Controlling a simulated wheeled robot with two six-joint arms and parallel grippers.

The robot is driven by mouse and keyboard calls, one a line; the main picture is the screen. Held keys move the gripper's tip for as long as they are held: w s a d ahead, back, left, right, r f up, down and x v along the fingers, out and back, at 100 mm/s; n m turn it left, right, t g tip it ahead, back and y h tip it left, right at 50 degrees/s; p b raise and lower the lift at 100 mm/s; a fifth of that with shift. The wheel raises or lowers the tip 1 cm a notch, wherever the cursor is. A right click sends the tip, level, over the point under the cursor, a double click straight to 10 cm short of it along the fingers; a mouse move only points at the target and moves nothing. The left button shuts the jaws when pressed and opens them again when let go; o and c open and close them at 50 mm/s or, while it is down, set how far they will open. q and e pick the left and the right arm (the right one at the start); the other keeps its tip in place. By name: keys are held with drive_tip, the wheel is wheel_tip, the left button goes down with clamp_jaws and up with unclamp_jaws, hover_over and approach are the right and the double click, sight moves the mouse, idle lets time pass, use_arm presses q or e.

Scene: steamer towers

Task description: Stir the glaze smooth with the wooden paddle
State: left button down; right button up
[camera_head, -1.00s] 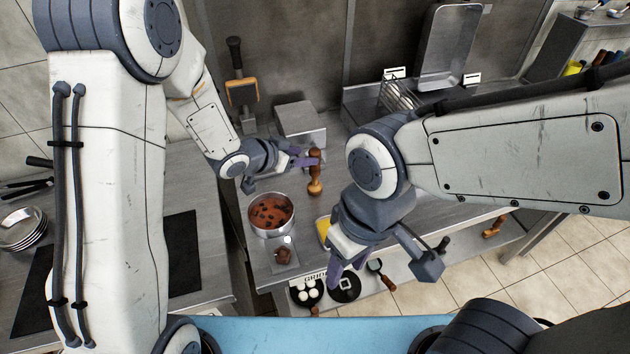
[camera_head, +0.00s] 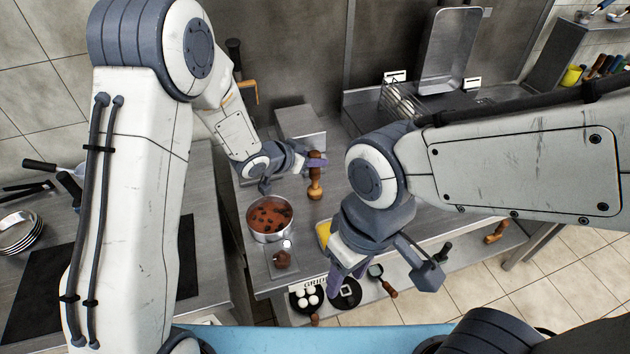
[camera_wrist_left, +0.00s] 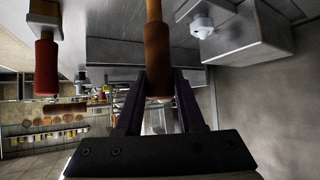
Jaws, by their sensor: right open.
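The glaze is a brown mix with dark lumps (camera_head: 272,212) in a round metal pot (camera_head: 271,237) on the counter. A wooden tool with a dark handle and a rounded paler foot, which I take for the paddle (camera_head: 315,190), stands upright to the right of the pot. My left gripper (camera_head: 315,162) is at its handle. In the left wrist view the brown handle (camera_wrist_left: 157,55) lies between the two purple fingers (camera_wrist_left: 159,95); whether they press on it I cannot tell. My right gripper (camera_head: 345,278) is open and empty, low over the counter's front edge.
A small brown item on a scale-like plate (camera_head: 282,260) sits in front of the pot. A metal box (camera_head: 300,122) stands behind the tool. A yellow thing (camera_head: 324,231) is partly hidden by my right wrist.

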use_arm(q)
drive_tip(key=shift+r, duration=0.15)
drive_tip(key=shift+r+p, duration=2.85)
drive_tip(key=shift+r, duration=0.05)
